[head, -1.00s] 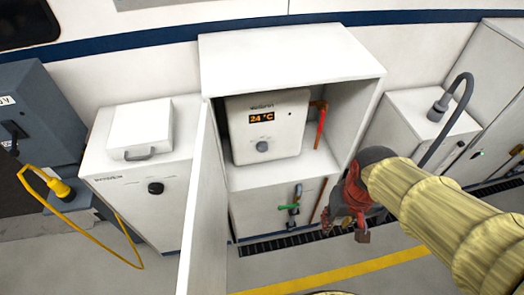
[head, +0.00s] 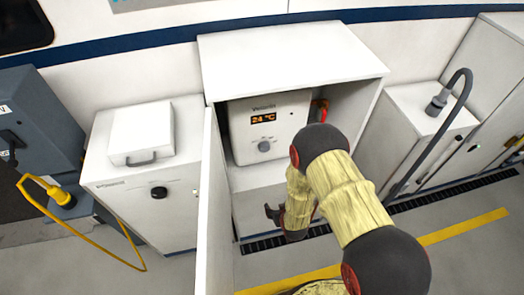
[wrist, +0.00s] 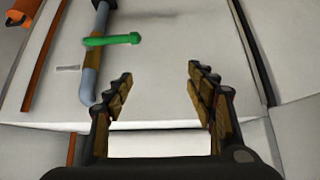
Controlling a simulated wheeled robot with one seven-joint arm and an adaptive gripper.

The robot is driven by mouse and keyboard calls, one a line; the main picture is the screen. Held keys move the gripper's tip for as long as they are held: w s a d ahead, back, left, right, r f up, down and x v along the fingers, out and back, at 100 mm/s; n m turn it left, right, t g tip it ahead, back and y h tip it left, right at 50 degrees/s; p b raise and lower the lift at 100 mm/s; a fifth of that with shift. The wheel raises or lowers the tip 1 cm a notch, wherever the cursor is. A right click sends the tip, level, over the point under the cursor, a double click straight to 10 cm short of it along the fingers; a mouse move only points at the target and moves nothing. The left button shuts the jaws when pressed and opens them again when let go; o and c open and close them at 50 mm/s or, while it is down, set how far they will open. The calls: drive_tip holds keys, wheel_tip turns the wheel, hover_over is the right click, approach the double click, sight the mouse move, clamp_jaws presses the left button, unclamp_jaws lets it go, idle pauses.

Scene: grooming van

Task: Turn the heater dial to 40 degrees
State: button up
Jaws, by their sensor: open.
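The heater (head: 285,105) is a white box inside an open white cabinet in the head view. Its orange display (head: 263,118) reads 24 °C. The grey heater dial (head: 264,146) is a round knob below the display, unobstructed. My gripper (head: 272,213) is lower than the dial, in front of the cabinet's lower part, and touches neither heater nor dial. My forearm hides the heater's lower right side. In the wrist view my gripper (wrist: 160,77) is open, with nothing between its fingers; the dial does not show there.
The open cabinet door (head: 207,215) stands just left of my gripper. A grey pipe (wrist: 91,65) with a green lever (wrist: 112,40) shows in the wrist view. A red pipe (head: 323,109) runs beside the heater. A white cabinet (head: 135,204) with a black knob stands left.

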drive_tip(key=w+a+r+t, duration=0.1)
drive_tip(key=w+r, duration=0.1)
drive_tip(key=w+r+t+y, duration=0.1)
drive_tip(key=w+r+t, duration=0.1)
drive_tip(key=w+a+r+t, duration=0.1)
drive_tip(key=w+r+t, duration=0.1)
drive_tip(key=shift+w+a, duration=0.25)
drive_tip(key=shift+a, duration=0.1)
drive_tip(key=t+y, duration=0.2)
drive_tip(key=t, duration=0.3)
approach(265, 150)
drive_tip(key=w, duration=0.1)
drive_tip(key=b+x, duration=0.1)
drive_tip(key=x, duration=0.6)
drive_tip(key=shift+w+a+r, duration=0.2)
drive_tip(key=shift+w, duration=0.1)
drive_tip(key=shift+c, duration=0.5)
drive_tip(key=c, duration=1.1)
